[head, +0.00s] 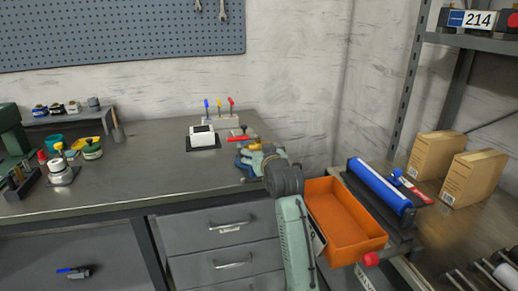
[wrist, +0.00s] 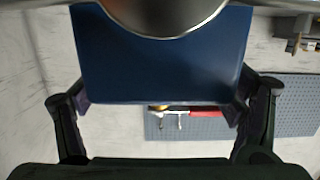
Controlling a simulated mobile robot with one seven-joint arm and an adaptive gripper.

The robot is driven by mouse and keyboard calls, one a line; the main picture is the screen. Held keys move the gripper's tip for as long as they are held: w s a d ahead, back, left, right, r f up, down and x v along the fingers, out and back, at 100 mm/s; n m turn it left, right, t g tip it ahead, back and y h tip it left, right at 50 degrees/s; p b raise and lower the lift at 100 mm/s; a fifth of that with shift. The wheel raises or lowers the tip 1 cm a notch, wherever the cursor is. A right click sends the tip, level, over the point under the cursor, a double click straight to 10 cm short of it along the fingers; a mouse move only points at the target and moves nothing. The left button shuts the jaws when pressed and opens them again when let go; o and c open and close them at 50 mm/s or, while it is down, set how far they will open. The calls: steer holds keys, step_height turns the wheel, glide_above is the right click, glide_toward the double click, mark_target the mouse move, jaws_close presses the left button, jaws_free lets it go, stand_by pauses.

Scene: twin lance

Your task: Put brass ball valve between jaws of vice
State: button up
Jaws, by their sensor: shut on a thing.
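The blue vice (head: 243,160) stands at the right end of the grey bench. My gripper (head: 262,160) is in front of it in the head view and hides part of it. In the wrist view, a broad blue face of the vice (wrist: 160,65) fills the space between my fingertips (wrist: 160,104), which meet its two sides. A red lever, apparently of the brass ball valve (head: 238,134), shows above the vice. A bit of yellow and red, apparently the same valve (wrist: 195,109), shows past the blue edge in the wrist view. I cannot tell whether it sits between the jaws.
A white device (head: 202,137) and a rack of coloured screwdrivers (head: 220,120) stand behind the vice. An orange bin (head: 345,222) is close on the right of my arm. A blue roller (head: 380,187) lies beyond it. The bench's middle is clear.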

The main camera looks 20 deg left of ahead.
steer(key=o, duration=1.5)
steer(key=shift+f, duration=0.1)
